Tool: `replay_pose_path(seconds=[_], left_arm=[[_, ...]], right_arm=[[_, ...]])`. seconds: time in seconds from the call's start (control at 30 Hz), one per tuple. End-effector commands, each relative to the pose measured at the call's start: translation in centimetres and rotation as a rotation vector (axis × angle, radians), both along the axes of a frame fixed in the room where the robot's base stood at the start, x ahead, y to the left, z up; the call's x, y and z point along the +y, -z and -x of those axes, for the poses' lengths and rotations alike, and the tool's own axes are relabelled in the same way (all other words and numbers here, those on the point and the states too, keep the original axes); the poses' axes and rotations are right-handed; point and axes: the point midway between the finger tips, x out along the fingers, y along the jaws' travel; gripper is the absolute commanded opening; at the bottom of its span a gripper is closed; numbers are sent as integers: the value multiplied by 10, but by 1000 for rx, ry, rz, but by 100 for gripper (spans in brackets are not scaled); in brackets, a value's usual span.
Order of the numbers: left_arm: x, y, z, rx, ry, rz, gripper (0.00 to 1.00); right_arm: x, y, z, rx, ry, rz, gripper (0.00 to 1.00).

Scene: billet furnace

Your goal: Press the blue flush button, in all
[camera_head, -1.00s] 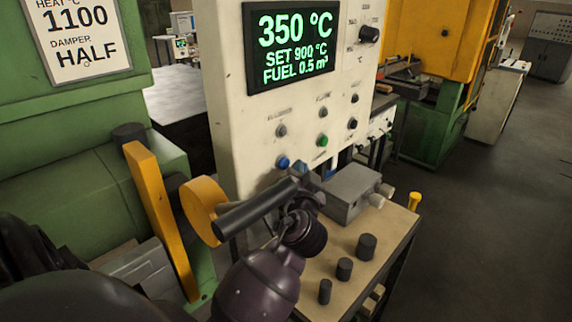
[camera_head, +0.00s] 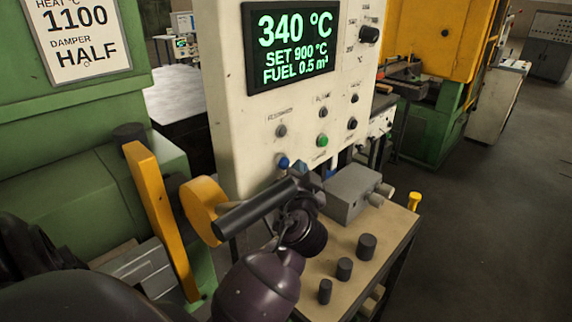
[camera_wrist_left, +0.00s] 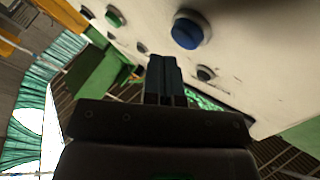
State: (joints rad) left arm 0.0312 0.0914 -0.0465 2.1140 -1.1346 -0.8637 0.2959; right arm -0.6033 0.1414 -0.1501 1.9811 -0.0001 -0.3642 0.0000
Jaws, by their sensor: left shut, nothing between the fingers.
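The blue flush button (camera_head: 283,162) is at the lower left of the cream control panel (camera_head: 228,110). It also shows at the top of the left wrist view (camera_wrist_left: 187,32) as a round blue cap in a pale ring. My left gripper (camera_head: 301,167) is shut and empty, with its fingertips just right of the button in the head view. In the left wrist view its closed fingers (camera_wrist_left: 164,68) point toward the panel, below and left of the button, and look apart from it. My right gripper is out of view.
A green button (camera_head: 322,140) and several dark knobs are on the panel, under a display (camera_head: 292,45) reading 340 °C. A bench (camera_head: 395,235) with a grey box (camera_head: 345,192) and dark cylinders stands below. A yellow bar (camera_head: 160,215) rises at left.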

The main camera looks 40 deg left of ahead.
Motion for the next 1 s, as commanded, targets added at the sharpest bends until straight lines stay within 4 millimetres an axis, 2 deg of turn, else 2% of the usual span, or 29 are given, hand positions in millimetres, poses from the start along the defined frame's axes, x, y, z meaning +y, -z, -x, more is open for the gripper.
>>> replay_pose_path(seconds=[1.0], left_arm=[[8, 0, -1, 0, 0, 0, 0]], right_arm=[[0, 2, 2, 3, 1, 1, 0]])
